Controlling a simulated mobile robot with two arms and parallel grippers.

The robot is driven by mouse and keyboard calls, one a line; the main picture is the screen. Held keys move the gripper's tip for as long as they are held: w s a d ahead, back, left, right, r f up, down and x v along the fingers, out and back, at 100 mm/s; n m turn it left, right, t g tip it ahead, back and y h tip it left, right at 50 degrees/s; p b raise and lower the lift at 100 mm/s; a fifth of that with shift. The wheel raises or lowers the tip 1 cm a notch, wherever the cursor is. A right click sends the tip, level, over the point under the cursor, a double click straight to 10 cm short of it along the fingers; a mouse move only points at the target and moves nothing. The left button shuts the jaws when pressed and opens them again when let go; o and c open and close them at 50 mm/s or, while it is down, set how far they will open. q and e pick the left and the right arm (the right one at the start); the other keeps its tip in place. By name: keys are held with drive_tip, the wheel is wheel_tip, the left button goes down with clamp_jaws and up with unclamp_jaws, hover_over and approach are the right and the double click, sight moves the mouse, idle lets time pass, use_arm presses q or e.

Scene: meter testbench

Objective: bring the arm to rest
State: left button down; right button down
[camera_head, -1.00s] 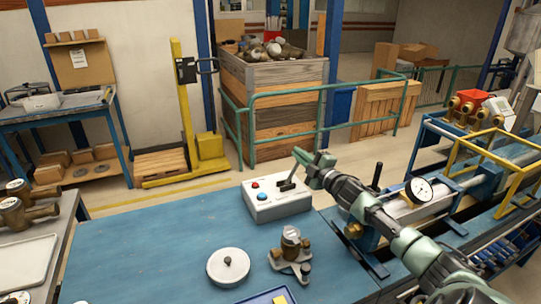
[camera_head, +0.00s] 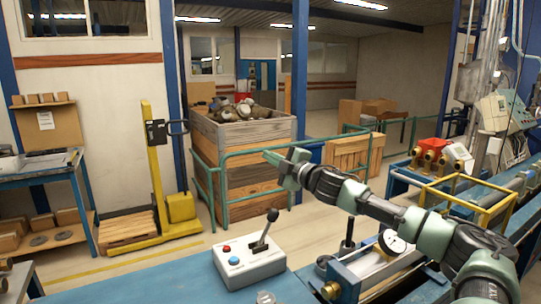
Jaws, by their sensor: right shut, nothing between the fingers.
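My right arm reaches in from the lower right over the testbench. Its gripper (camera_head: 280,168) is shut and empty, raised in front of the wooden crate and pointing left. It is above and behind the control box (camera_head: 249,262), apart from its lever (camera_head: 265,228). The control box is white, with a red and a blue button, and stands on the blue bench top (camera_head: 180,283). My left gripper is not in the picture.
A pressure gauge (camera_head: 392,242) sits on the bench rig under my right forearm. A yellow frame (camera_head: 468,200) stands to the right. A green railing (camera_head: 223,185) surrounds the wooden crate (camera_head: 245,140). A yellow lift truck (camera_head: 180,207) stands at left on open floor.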

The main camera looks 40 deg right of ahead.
drive_tip(key=shift+r, duration=0.35)
idle(0.4)
